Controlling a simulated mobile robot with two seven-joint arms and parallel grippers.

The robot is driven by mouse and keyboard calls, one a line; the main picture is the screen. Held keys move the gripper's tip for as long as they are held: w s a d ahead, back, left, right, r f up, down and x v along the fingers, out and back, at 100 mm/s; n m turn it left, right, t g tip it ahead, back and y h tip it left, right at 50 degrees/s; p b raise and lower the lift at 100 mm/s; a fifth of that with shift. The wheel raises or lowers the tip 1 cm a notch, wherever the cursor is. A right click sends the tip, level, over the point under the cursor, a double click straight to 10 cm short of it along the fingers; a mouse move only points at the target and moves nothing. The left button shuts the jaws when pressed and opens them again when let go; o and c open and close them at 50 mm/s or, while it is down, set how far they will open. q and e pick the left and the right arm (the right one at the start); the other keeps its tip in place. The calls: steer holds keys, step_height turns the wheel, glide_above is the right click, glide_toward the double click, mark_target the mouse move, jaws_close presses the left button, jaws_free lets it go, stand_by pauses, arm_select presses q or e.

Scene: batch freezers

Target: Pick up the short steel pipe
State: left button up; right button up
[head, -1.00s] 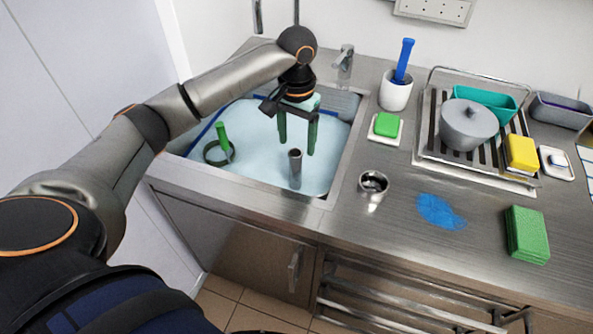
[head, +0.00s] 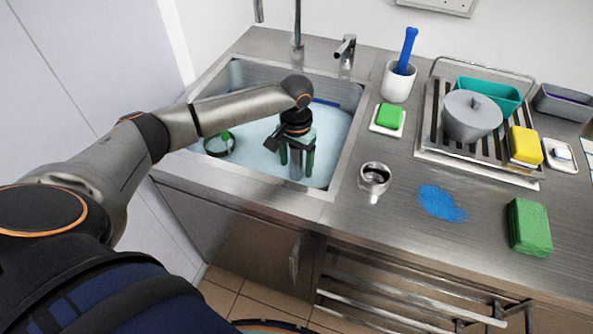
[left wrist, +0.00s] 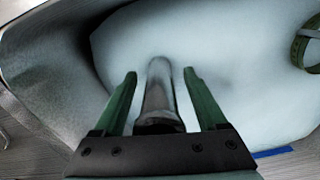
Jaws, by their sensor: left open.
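The short steel pipe (head: 296,168) stands upright in the sink (head: 335,95). My left gripper (head: 297,172) is lowered over it, with one green finger on each side. In the left wrist view the pipe (left wrist: 158,95) lies between the two open fingers of my left gripper (left wrist: 160,82), with a gap visible on both sides. The pipe's upper end is partly hidden by the gripper in the head view. My right gripper does not show.
A dark ring with a green handle (head: 219,145) lies in the sink to the left. A faucet (head: 346,48) stands behind the sink.

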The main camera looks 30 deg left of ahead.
arm_select(q)
steer(key=shift+f, duration=0.45)
